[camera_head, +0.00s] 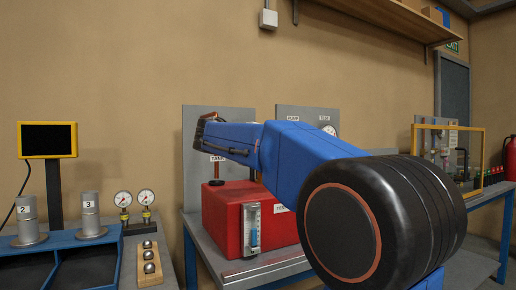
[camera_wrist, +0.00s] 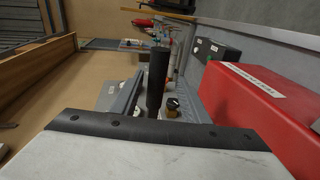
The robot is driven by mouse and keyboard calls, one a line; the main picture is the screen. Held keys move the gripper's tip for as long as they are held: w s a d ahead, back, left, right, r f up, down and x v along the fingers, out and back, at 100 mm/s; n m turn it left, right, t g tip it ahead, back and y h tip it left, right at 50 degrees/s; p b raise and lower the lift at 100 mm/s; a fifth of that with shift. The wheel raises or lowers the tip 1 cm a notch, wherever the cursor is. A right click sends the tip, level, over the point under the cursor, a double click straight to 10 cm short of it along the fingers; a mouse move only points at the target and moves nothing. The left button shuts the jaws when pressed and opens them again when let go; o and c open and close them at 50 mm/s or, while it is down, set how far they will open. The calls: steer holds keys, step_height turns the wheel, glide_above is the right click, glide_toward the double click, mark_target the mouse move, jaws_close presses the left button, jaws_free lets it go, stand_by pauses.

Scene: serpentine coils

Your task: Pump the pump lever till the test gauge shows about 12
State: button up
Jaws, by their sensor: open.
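My gripper (camera_head: 204,130) is at the far end of my blue arm in the head view, in front of the left grey panel. Its body fills the bottom of the wrist view, and its fingertips are not clear there. A black upright handle (camera_wrist: 157,78), which looks like the pump lever, stands just ahead of it in the wrist view, apart from it. I cannot make out the lever in the head view, where my arm covers much of the pump area. The test gauge (camera_head: 331,130) shows under the TEST label, partly hidden by my arm. Its reading is too small to tell.
A red tank box (camera_head: 221,213) with a sight glass (camera_head: 252,229) stands on the grey bench. It also shows at the right of the wrist view (camera_wrist: 245,105). Two small gauges, numbered cylinders (camera_head: 89,213) and a blue tray are at the left. A yellow-framed panel stands at the right.

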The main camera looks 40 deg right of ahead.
steer(key=v, duration=1)
steer(key=shift+a, duration=0.2)
